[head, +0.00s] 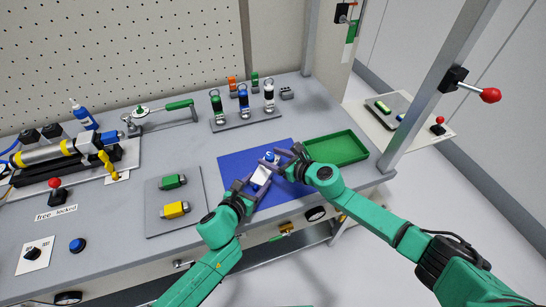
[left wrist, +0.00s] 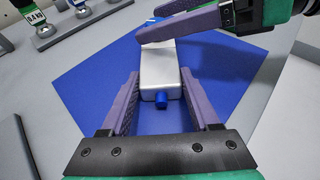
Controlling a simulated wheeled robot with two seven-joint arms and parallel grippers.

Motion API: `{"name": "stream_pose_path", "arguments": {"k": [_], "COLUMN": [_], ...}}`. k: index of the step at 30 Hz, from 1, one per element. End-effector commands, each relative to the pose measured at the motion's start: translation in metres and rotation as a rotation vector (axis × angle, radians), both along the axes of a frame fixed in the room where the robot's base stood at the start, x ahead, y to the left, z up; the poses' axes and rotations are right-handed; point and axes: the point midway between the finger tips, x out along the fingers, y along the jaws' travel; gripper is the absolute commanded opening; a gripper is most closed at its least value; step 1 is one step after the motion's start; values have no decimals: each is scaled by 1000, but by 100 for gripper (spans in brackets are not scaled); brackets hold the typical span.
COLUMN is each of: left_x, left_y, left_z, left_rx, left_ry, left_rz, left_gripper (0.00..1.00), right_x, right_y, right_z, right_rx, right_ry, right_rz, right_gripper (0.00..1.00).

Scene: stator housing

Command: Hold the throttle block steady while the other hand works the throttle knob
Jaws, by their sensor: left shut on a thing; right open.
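The throttle block (head: 261,175) is a pale silver block over a blue mat (head: 235,162); it also shows in the left wrist view (left wrist: 160,62). My left gripper (head: 252,187) is shut on the block, one finger on each side of its near part (left wrist: 161,80). A small blue stub (left wrist: 161,99) sticks out of the block's near end, between these fingers. A blue knob (head: 270,157) shows at the far end in the head view. My right gripper (head: 284,162) is open beside that far end; its finger (left wrist: 185,25) partly covers the block's far end in the left wrist view.
A green tray (head: 337,148) lies right of the mat. A rack (head: 246,121) with several bottle-like parts stands behind. A grey plate (head: 172,226) with a green and a yellow connector lies left. A lever clamp (head: 165,110) stands further back.

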Motion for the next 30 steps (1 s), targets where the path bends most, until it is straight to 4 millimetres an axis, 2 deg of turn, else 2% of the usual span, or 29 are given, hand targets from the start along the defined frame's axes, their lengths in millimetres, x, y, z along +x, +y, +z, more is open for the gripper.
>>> {"name": "stream_pose_path", "arguments": {"k": [5, 9, 10, 11, 23, 30], "left_x": [0, 0, 0, 0, 0, -1], "left_y": [0, 0, 0, 0, 0, -1], "left_z": [0, 0, 0, 0, 0, 0], "left_rx": [0, 0, 0, 0, 1, 1], "left_ry": [0, 0, 0, 0, 0, 1], "left_rz": [1, 1, 1, 1, 0, -2], "left_gripper": [0, 0, 0, 0, 0, 0], "right_x": [0, 0, 0, 0, 0, -1], "right_y": [-1, -1, -1, -1, 6, 8], "right_z": [0, 0, 0, 0, 4, 6], "right_rx": [0, 0, 0, 0, -1, 10], "right_ry": [0, 0, 0, 0, -5, -10], "right_rz": [-1, -1, -1, -1, -35, -153], "right_gripper": [70, 16, 5, 0, 0, 0]}}
